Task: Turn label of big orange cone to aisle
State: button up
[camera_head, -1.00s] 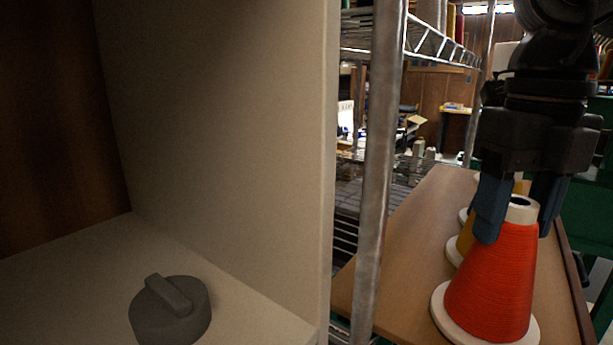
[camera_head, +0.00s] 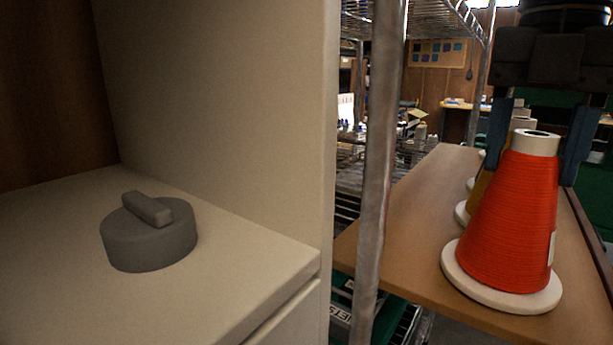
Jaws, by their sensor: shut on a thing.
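The big orange cone (camera_head: 515,220) is a thread cone with a white top and a wide white base. It stands upright at the near end of a brown shelf board (camera_head: 420,215) on the right. A narrow pale patch, perhaps the edge of its label (camera_head: 552,248), shows on its right side. My gripper (camera_head: 540,150) comes down from above, with one dark blue finger on each side of the cone's upper part. It is shut on the cone; the finger contacts are partly hidden. I cannot tell whether the base touches the board.
A yellow cone (camera_head: 477,192) and pale bases stand close behind the orange cone. A metal rack post (camera_head: 377,150) rises left of the board. A pale cabinet with a grey knobbed object (camera_head: 150,235) fills the left. The board's left part is clear.

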jog(key=shift+m, duration=0.5)
jog(key=shift+f+b, duration=0.2)
jog(key=shift+b, duration=0.3)
jog(key=o, duration=1.1)
jog(key=shift+o, duration=0.2)
